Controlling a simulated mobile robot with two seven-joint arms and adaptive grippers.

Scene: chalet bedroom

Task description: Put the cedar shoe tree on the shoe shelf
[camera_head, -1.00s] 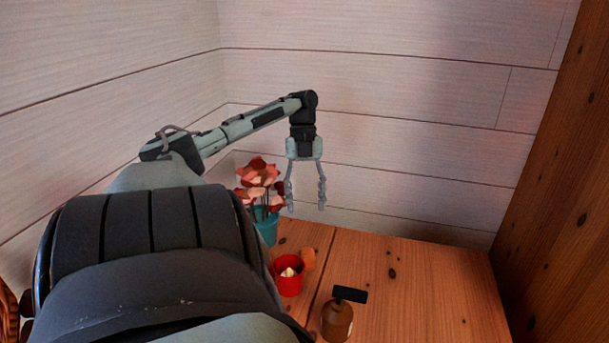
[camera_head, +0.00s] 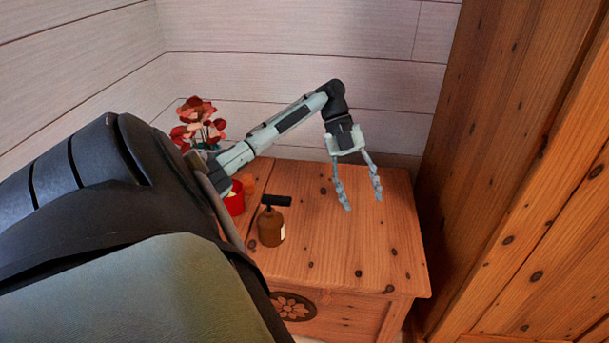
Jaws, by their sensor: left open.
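My left gripper (camera_head: 361,194) hangs with its fingers pointing down above the right part of a wooden chest top (camera_head: 340,245). It is open, with nothing between its fingers. I see neither a cedar shoe tree nor a shoe shelf in the head view. My right gripper is not in view.
A brown bottle with a black top (camera_head: 271,226) stands on the chest. A red cup (camera_head: 234,198) and red flowers (camera_head: 198,122) are partly behind my left arm. A tall wooden panelled piece (camera_head: 500,170) rises at the right. The chest top's right half is clear.

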